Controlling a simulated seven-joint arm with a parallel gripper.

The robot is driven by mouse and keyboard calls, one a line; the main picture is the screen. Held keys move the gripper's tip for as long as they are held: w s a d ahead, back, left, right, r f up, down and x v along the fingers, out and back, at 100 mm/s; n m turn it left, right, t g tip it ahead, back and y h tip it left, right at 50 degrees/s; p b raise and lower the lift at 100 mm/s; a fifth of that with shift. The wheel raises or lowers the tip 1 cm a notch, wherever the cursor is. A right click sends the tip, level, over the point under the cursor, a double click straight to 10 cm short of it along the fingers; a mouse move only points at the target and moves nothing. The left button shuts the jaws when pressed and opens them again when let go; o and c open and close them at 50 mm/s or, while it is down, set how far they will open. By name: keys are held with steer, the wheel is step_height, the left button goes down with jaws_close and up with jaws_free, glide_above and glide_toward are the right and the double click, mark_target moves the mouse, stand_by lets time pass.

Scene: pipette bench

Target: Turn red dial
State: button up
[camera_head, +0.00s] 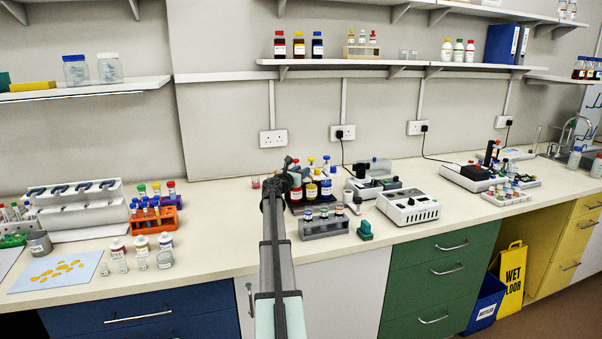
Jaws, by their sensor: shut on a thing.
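A red-labelled bottle (296,188) stands at the left of a cluster of colour-coded bottles on a black base at mid-bench. A small red part (296,168) shows at its top, and I take this to be the red dial. My gripper (292,164) is at the top of this bottle, shut on the red dial. The dark gripper and wrist cover part of the dial and the bottle's left side. The dial's angle is too small to read. Yellow-topped (311,180) and blue-topped (326,178) bottles stand close on the right.
A grey rack of vials (323,226) and a small green item (365,231) stand in front. A white instrument (408,208) is to the right. An orange tube rack (155,218) stands left.

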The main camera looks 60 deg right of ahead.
steer(key=shift+n+t+y, duration=0.3)
steer(key=shift+n+t, duration=1.3)
steer(key=shift+t, duration=1)
steer(key=shift+n+t, duration=0.5)
steer(key=shift+t, duration=0.1)
steer(key=o, duration=0.9)
steer(key=shift+a, duration=0.1)
steer(key=v, duration=1.3)
steer(key=shift+s+a+r, duration=0.2)
steer(key=shift+a, duration=0.1)
